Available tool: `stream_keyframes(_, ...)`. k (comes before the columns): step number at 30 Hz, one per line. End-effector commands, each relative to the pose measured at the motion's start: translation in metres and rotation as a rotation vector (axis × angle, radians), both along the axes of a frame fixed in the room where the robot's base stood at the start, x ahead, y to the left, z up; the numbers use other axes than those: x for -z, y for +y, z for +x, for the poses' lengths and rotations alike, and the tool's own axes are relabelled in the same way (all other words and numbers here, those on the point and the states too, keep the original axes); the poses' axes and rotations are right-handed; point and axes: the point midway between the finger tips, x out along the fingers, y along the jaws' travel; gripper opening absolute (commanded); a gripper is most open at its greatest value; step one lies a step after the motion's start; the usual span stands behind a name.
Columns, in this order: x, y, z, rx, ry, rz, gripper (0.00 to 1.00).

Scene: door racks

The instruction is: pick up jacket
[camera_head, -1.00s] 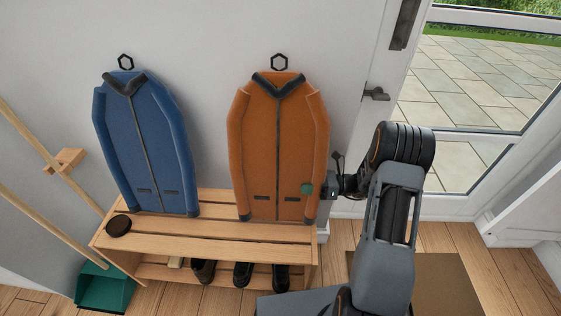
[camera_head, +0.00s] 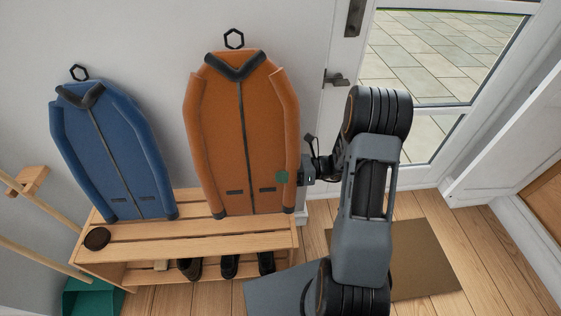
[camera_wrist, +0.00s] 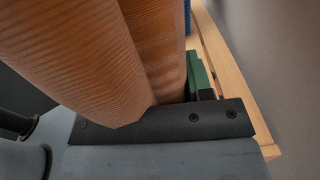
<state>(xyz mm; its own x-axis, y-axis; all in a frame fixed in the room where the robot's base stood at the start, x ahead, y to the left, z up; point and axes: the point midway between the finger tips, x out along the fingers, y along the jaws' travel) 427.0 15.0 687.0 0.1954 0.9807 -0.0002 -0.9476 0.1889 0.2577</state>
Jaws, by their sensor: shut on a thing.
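An orange jacket (camera_head: 240,130) with a dark collar and a dark hanging loop is upright against the wall above the bench. My gripper (camera_head: 291,177) is at its lower right side, shut on the sleeve edge; a green fingertip pad shows on the jacket's front. In the wrist view the ribbed orange jacket (camera_wrist: 90,55) fills the upper left, pressed close against the gripper, with a green pad (camera_wrist: 198,75) beside it. The far finger is hidden behind the jacket. A blue jacket (camera_head: 110,145) leans to the left of it.
A green dustpan (camera_head: 90,298) and wooden poles are at left. A glass door (camera_head: 450,60) and brown mat (camera_head: 425,262) are at right.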

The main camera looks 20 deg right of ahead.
Motion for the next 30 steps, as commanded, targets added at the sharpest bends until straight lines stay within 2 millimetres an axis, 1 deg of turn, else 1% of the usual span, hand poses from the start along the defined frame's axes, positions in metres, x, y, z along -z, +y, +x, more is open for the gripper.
stream_keyframes(1,-0.004,0.003,-0.013,0.002,0.003,0.004,0.09)
stream_keyframes(6,-0.003,0.011,-0.057,0.002,0.002,0.003,0.09)
stream_keyframes(12,-0.002,0.020,-0.101,0.003,0.001,0.003,0.09)
stream_keyframes(15,-0.002,0.023,-0.118,0.002,0.001,0.004,0.09)
stream_keyframes(18,-0.005,0.025,-0.129,0.002,0.004,0.004,0.09)
stream_keyframes(21,-0.004,0.027,-0.136,0.002,0.003,0.003,0.09)
stream_keyframes(30,-0.001,0.029,-0.148,0.000,0.000,0.002,0.09)
